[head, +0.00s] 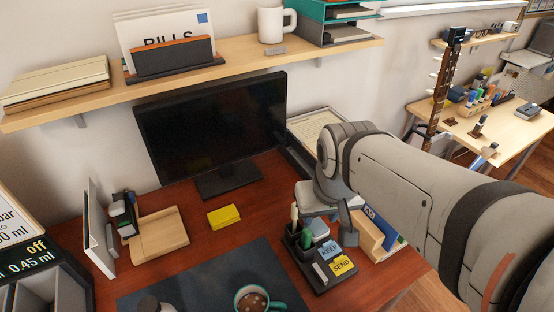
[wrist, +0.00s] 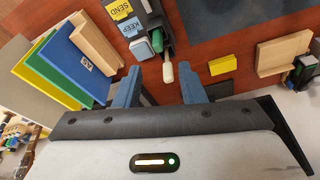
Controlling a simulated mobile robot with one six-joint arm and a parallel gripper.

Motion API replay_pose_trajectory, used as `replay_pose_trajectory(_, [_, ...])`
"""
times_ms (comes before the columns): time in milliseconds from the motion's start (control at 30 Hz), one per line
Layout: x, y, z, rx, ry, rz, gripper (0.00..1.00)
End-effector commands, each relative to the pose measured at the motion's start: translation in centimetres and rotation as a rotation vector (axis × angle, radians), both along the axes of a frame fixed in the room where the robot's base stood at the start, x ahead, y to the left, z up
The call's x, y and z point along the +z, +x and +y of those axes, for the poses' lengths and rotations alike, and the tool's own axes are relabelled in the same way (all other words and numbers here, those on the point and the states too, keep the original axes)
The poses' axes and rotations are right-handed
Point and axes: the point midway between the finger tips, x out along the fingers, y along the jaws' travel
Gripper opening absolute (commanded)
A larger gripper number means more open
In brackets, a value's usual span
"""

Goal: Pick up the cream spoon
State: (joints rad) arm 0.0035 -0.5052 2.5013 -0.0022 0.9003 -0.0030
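A slim upright cream piece, which looks like the cream spoon (head: 294,212), stands in the dark desk organizer (head: 322,285) at the right of the desk. In the wrist view the cream spoon (wrist: 168,72) shows as a short pale rounded end between the two blue fingers; its lower part is hidden in the organizer. My gripper (wrist: 160,72) is open, its fingers apart on either side of that pale end, with no contact visible. In the head view my gripper (head: 324,212) hangs over the organizer, partly hiding it.
A green pen (head: 305,240) and KEEP and SEND cards (head: 343,265) share the organizer. Upright folders (head: 375,235) stand right of it. A yellow block (head: 224,216) lies on the desk, left of the organizer. A monitor (head: 212,125) stands behind; a mug (head: 254,299) is in front.

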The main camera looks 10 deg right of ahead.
Motion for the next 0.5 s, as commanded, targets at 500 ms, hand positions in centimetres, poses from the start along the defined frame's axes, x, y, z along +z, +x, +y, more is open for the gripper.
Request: replay_pose_trajectory(500, [-2.3,7.8,0.7,0.164,-0.028,0.137,0.47])
